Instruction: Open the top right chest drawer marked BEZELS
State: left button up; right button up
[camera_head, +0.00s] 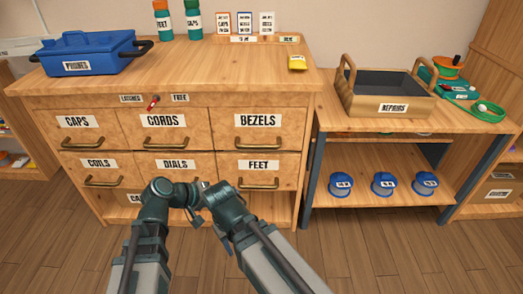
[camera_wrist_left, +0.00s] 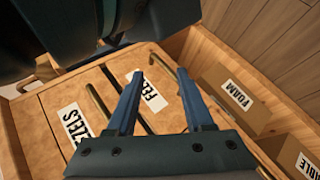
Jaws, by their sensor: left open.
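The BEZELS drawer (camera_head: 285,140) is the top right drawer of the wooden chest and is shut. Its brass handle (camera_head: 257,151) is clear of both arms in the head view. The FEET drawer (camera_head: 288,165) below it is also shut. In the left wrist view my left gripper (camera_wrist_left: 160,74) is open, its blue fingers apart and empty. The FEET handle (camera_wrist_left: 163,66) shows between the fingertips in the picture, and the BEZELS handle (camera_wrist_left: 98,106) shows left of them. My right gripper (camera_head: 216,197) is low before the chest; its fingers are unclear.
A small red lever (camera_head: 153,102) sits between two labels on the chest's upper rail, the right one reading FREE. A blue PHONES box (camera_head: 85,53) and a yellow item (camera_head: 297,62) are on top. A REPAIRS tray (camera_head: 390,100) stands right. Floor is free at right.

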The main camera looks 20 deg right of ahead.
aim_at(256, 148)
pick_arm(q)
jog(key=w+d+r+n+t+h+b, duration=0.1)
jog(key=w+r+n+t+h+b, duration=0.1)
jog(key=w+r+n+t+h, duration=0.5)
jog(key=w+d+g, duration=0.1)
jog(key=w+d, duration=0.1)
jog(key=d, duration=0.2)
jog(key=w+d+m+g+y+b, duration=0.1)
jog(key=d, duration=0.3)
jog(key=w+d+y, duration=0.1)
jog(key=w+d, duration=0.1)
jog(key=d, duration=0.2)
jog(key=shift+w+d+f+m+g, duration=0.25)
jog(key=shift+w+d+m+g, duration=0.05)
jog(key=shift+w+m+g, duration=0.1)
grip_shut()
dwell(0.9)
